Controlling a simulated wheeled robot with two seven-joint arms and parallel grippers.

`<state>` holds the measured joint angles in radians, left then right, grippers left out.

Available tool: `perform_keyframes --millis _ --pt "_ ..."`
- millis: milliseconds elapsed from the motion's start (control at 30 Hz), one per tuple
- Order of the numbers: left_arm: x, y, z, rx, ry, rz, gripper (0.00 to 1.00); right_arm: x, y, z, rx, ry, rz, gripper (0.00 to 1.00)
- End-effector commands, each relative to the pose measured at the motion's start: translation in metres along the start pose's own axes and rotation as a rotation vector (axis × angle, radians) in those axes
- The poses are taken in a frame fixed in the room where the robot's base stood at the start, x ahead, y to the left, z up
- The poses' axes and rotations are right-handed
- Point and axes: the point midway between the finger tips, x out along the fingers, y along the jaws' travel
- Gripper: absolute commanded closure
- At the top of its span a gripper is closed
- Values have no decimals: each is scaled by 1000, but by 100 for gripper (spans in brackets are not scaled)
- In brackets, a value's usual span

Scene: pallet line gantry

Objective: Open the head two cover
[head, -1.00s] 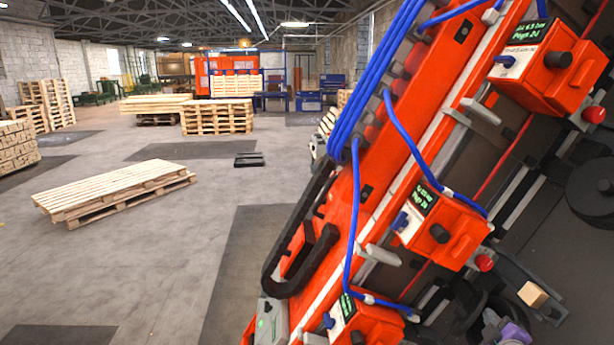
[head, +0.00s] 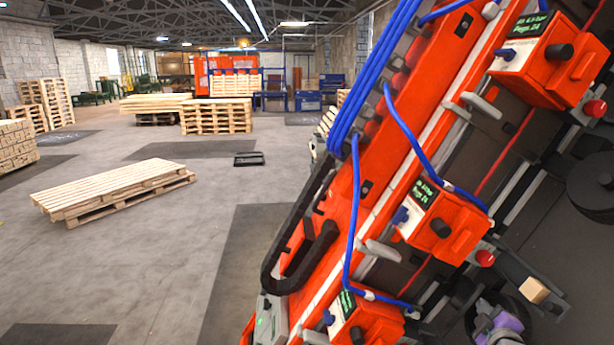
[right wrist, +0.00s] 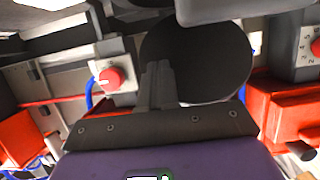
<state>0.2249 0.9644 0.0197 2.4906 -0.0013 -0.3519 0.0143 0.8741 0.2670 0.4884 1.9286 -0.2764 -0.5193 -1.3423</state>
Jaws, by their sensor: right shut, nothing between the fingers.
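Orange head boxes with small green-lettered screens, black knobs and red buttons line the slanted orange gantry in the head view: an upper one (head: 548,62), a middle one (head: 446,228) and a lower one (head: 368,318). I cannot tell by label which is head two, and no cover stands visibly open. My right gripper (head: 490,316), grey with a purple body, is low right, below and right of the middle box. In the right wrist view its grey fingers (right wrist: 158,85) are together and empty, in front of a dark round disc (right wrist: 200,62). My left gripper is out of view.
Blue cables (head: 352,215) and a black cable chain (head: 290,262) run along the gantry. A small wooden block (head: 533,290) is near the right gripper. In the wrist view, an orange box (right wrist: 283,118) stands close on the right. Floor with pallets (head: 115,190) lies open at left.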

Motion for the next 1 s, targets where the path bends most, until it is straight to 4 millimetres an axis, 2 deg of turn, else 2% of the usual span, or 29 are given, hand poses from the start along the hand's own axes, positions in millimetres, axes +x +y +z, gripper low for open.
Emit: perform_keyframes --millis 333,767,1000 --pt "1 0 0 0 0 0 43 1 0 -2 0 1 1 100" --pt "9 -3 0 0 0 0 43 9 0 -20 0 2 1 100" --pt "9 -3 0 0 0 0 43 10 1 -21 0 0 1 100"
